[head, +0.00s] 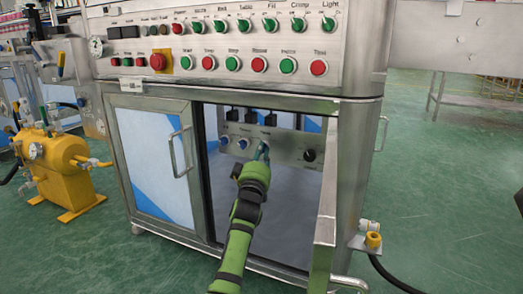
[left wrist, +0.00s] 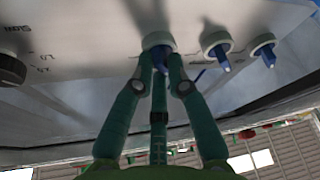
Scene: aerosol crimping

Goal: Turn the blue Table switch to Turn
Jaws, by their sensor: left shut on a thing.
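The blue switch (left wrist: 161,60) with a pale round collar shows in the left wrist view between my left fingers. My left gripper (left wrist: 167,78) is shut on it, and the fingers cover much of its handle. In the head view my left gripper (head: 262,152) reaches into the open cabinet bay and touches the grey panel's switch row at its right end, hiding that switch. The label above it is too small to read surely. My right gripper is not in view.
Two more blue switches (head: 223,140) (head: 242,143) sit left of my gripper in the head view. A black knob (head: 309,155) is to its right. A closed door (head: 155,165) is on the left.

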